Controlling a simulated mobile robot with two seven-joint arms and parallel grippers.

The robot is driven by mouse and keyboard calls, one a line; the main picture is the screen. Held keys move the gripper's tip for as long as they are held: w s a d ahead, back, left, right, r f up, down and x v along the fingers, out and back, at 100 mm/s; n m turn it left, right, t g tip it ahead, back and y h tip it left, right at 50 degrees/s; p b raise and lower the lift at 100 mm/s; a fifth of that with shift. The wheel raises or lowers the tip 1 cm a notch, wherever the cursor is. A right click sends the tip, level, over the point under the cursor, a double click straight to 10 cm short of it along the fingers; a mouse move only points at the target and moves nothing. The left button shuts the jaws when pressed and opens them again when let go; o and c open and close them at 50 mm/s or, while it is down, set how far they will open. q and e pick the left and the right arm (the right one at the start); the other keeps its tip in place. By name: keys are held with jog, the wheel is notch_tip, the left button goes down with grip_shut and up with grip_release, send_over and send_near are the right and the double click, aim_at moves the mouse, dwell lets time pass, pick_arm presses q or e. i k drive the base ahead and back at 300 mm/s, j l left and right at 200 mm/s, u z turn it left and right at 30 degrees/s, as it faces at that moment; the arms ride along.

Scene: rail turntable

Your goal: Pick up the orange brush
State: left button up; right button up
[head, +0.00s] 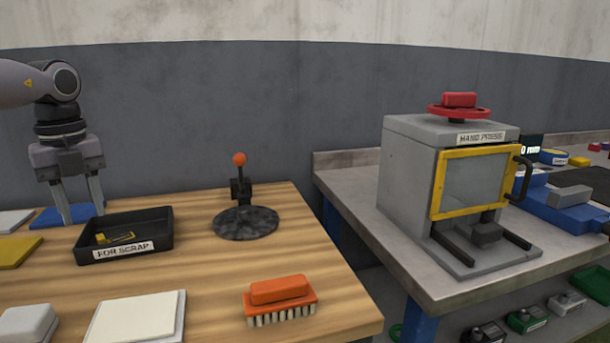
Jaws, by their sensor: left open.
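The orange brush (280,298) lies at the front right of the wooden table (225,283), bristles down, with its orange grip block on top. It is free of any gripper. My left gripper (82,207) is open and empty, pointing down at the back left of the table. It is over or just behind the black tray's left side, near a blue flat piece, well left of and behind the brush. My right gripper does not show.
A black tray (82,251) marked FOR SCRAP holds a small yellow piece (117,238). A lever with an orange knob (240,159) stands on a dark round base behind the brush. A white tile (136,318) lies left of the brush. A hand press (410,170) stands on the grey bench.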

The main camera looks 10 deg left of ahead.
aim_at(291, 296)
jog(key=k+l, duration=0.25)
jog(key=l, duration=0.15)
jog(key=k+l, duration=0.5)
jog(key=l, duration=0.25)
